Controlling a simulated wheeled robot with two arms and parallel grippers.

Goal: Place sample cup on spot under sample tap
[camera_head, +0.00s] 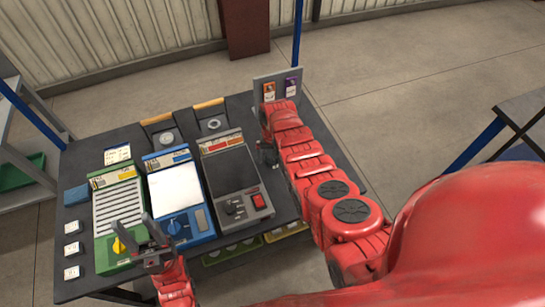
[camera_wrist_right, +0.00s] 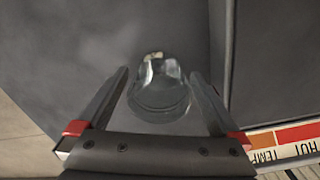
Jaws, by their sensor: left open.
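The sample cup (camera_wrist_right: 158,95) is a clear, see-through vessel between the fingers of my right gripper (camera_wrist_right: 160,78) in the right wrist view. In the head view my right gripper (camera_head: 267,152) is low at the back right of the bench, just in front of an upright grey panel (camera_head: 264,84) with orange and purple labels; the cup cannot be made out there. No tap or marked spot shows clearly. My left gripper (camera_head: 152,243) is open and empty above the bench's front left.
On the dark bench (camera_head: 75,165) stand a green unit (camera_head: 118,215), a blue unit (camera_head: 177,190) and a dark grey unit (camera_head: 232,175). Two wooden-handled stands (camera_head: 160,130) (camera_head: 212,122) are behind them. Small white boxes (camera_head: 72,249) line the left edge. The red right arm hides the bench's right side.

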